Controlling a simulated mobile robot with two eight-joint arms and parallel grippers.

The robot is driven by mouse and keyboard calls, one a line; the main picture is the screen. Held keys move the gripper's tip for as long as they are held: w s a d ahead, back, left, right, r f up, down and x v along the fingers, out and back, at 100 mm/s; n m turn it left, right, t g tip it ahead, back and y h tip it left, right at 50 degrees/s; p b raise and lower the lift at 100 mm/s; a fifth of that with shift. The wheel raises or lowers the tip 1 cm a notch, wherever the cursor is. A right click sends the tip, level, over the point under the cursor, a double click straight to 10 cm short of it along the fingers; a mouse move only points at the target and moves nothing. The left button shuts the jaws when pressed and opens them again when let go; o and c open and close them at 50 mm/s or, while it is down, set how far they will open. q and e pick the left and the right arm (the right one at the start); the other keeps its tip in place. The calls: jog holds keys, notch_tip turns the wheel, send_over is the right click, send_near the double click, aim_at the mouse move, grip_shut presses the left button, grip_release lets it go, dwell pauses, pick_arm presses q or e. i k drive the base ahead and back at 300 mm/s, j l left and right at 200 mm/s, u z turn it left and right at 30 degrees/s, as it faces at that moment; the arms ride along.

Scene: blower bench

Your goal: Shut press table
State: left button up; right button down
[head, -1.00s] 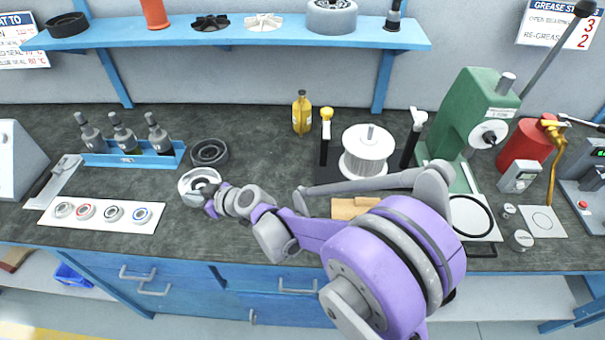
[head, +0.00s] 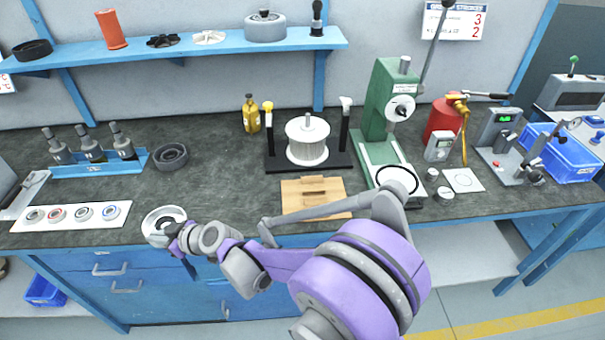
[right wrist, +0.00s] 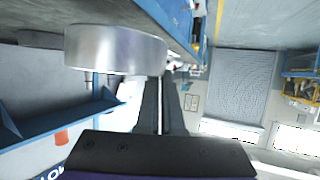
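The green press (head: 384,105) stands at the back right of the bench. Its pale press table (head: 380,160) extends forward from the base, with a black ring outline (head: 397,180) near its front end. The table's front edge is partly hidden behind my right arm. My right gripper (head: 176,234) is at the bench's front left, far from the press. It is at a silvery metal ring (head: 155,218), seemingly holding its rim. In the right wrist view the fingers (right wrist: 160,90) are close together, with the metal ring (right wrist: 115,50) at their tips. My left gripper is out of view.
A wooden block board (head: 317,196) and a spool stand (head: 308,145) lie left of the press. Small weights (head: 445,192), a gauge (head: 438,147) and a red cylinder (head: 443,118) are on its right. Open bench lies between the dark ring (head: 171,156) and spool stand.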

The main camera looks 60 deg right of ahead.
aim_at(396, 180)
jog(key=k+j+z, duration=0.1)
jog(key=z, duration=0.4)
jog(key=k+z, duration=0.2)
jog(key=z, duration=0.3)
